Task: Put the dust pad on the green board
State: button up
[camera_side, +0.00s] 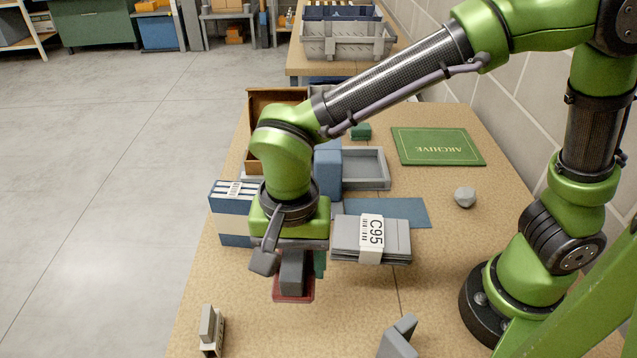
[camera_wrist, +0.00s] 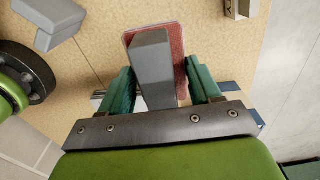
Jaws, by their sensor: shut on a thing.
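The dust pad (camera_side: 293,290) has a grey block handle on a flat red base. My gripper (camera_side: 300,264) is shut on its grey handle, pointing down over the front left of the table. In the wrist view the dust pad (camera_wrist: 153,70) sits between the two teal fingers of my gripper (camera_wrist: 162,84). I cannot tell from these views whether the red base is clear of the table. The green board (camera_side: 437,146) lies flat at the back right, marked ARCHIVE, with nothing on it. My gripper is well in front and left of it.
A grey bundle labelled C95 (camera_side: 371,240), a blue mat (camera_side: 397,212), a grey tray (camera_side: 366,168) and a blue block (camera_side: 327,170) lie between. A grey stone-like piece (camera_side: 464,197) is right. A blue-striped box (camera_side: 232,213) stands left, a small green block (camera_side: 361,131) behind.

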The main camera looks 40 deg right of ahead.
jog(key=shift+r, duration=0.95)
jog(key=w+d+m, duration=0.3)
jog(key=d, duration=0.7)
jog(key=w+d+m, duration=0.4)
jog(key=d, duration=0.7)
jog(key=w+d+m, duration=0.3)
jog(key=d, duration=0.7)
jog(key=s+d+m, duration=0.4)
jog(key=s+d, duration=0.1)
jog(key=d, duration=0.5)
jog(key=s+d+m, duration=0.3)
jog(key=s+d, duration=0.3)
jog(key=d, duration=0.5)
jog(key=f, duration=0.9)
jog(key=shift+d+f, duration=0.15)
jog(key=shift+d, duration=0.1)
send_over(436, 144)
jog(key=shift+s+a+f, duration=0.1)
jog(key=shift+s+f, duration=0.05)
jog(key=shift+f, duration=2.4)
